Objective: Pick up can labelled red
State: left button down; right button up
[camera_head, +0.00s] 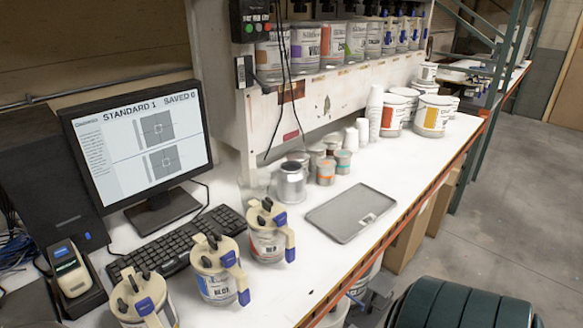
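Three cans with cream lids and blue pour handles stand in a row on the white bench (330,235), in front of the keyboard. The farthest can (267,246) has small red lettering that seems to read RED. The middle can (218,288) has dark blue lettering that I cannot read for certain. The nearest can (150,310) is cut off by the bottom edge, and its label is mostly hidden. All three stand upright and apart from one another. Neither of my grippers is in view.
A monitor (140,135), keyboard (165,250) and handheld device (70,272) are at left. A grey metal can (291,182), small tins (326,171) and a grey tray (350,213) lie beyond the cans. A shelf (340,85) holds several colorant cans. Bench space right of the cans is clear.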

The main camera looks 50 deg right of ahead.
aim_at(270, 243)
jog(key=z, duration=1.4)
jog(key=l, duration=0.25)
jog(key=k+l, duration=0.15)
jog(key=l+z, duration=0.05)
jog(key=l, duration=0.05)
